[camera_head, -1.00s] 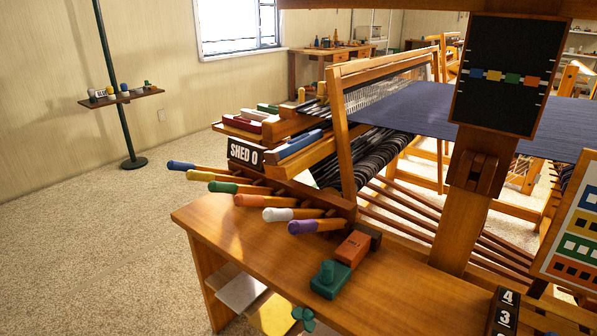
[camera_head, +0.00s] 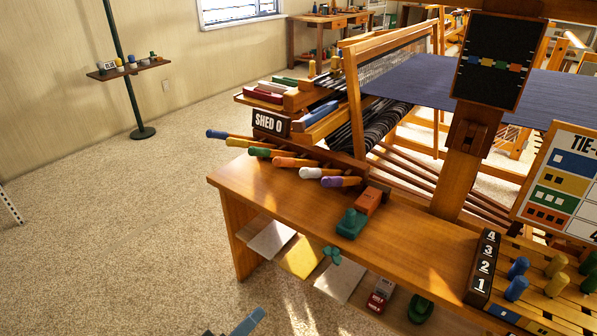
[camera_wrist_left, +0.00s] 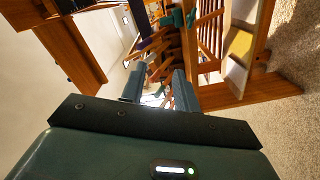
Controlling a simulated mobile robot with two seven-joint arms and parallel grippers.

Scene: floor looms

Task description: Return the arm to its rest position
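My left gripper (camera_head: 232,326) shows only as blue-grey fingertips at the bottom edge of the head view, over the carpet in front of the wooden bench (camera_head: 400,250). In the left wrist view my left gripper (camera_wrist_left: 160,90) has its two fingers apart with nothing between them. It is clear of the bench in the head view. The rest of the left arm is out of the picture. My right gripper is in neither view.
The loom with its coloured levers (camera_head: 285,162) stands behind the bench. A green block (camera_head: 351,224) and a numbered peg board (camera_head: 540,290) lie on top. A stand with a small shelf (camera_head: 130,70) is at the far left. The carpet (camera_head: 100,240) at left is clear.

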